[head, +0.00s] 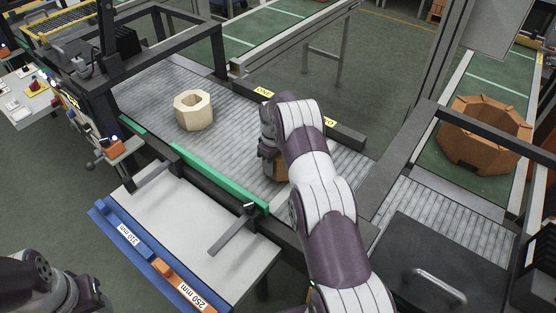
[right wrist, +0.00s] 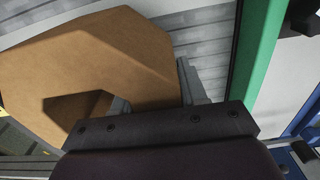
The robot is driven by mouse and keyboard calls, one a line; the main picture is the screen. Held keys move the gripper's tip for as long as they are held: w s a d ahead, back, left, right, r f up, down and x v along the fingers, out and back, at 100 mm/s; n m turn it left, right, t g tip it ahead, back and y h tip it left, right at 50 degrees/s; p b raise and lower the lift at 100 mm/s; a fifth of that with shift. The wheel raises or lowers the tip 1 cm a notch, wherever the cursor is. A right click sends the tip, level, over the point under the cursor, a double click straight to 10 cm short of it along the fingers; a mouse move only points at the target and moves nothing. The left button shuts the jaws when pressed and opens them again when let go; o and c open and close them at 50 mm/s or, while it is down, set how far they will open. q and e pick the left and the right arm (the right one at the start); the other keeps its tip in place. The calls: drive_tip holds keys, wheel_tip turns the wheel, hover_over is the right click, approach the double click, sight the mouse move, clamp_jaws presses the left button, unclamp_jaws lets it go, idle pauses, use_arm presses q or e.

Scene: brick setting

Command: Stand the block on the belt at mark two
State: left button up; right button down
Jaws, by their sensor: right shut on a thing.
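The brown block shows as a small patch (head: 281,169) beneath my right gripper (head: 268,150) in the head view; my arm hides most of it. In the right wrist view the block (right wrist: 85,55) is large, with angled faces and a dark opening. My right gripper (right wrist: 155,95) is shut on its edge there. The block is at the grey roller belt (head: 235,135); whether it touches the rollers I cannot tell. Yellow labels (head: 264,92) and (head: 330,122) sit on the belt's far rail; their text is too small to read. My left arm shows at the lower left; its fingers are unclear.
A cream hollow octagonal block (head: 193,111) stands farther left on the belt. A green strip (head: 215,176) edges the near side. A pale side table (head: 200,215) with a blue rail (head: 125,232) lies in front. A larger brown octagonal ring (head: 480,135) stands at the right.

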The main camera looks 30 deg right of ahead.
drive_tip(key=shift+f+p, duration=0.35)
drive_tip(key=shift+f, duration=0.9)
use_arm(q)
drive_tip(key=shift+r, duration=0.6)
drive_tip(key=shift+f, duration=0.1)
use_arm(e)
drive_tip(key=c, duration=1)
unclamp_jaws()
drive_tip(key=shift+s+f, duration=0.1)
drive_tip(key=shift+f, duration=0.15)
drive_tip(key=shift+c, duration=0.2)
drive_tip(key=o, duration=0.4)
drive_tip(key=shift+a+r, duration=0.1)
use_arm(q)
drive_tip(key=shift+s, duration=0.1)
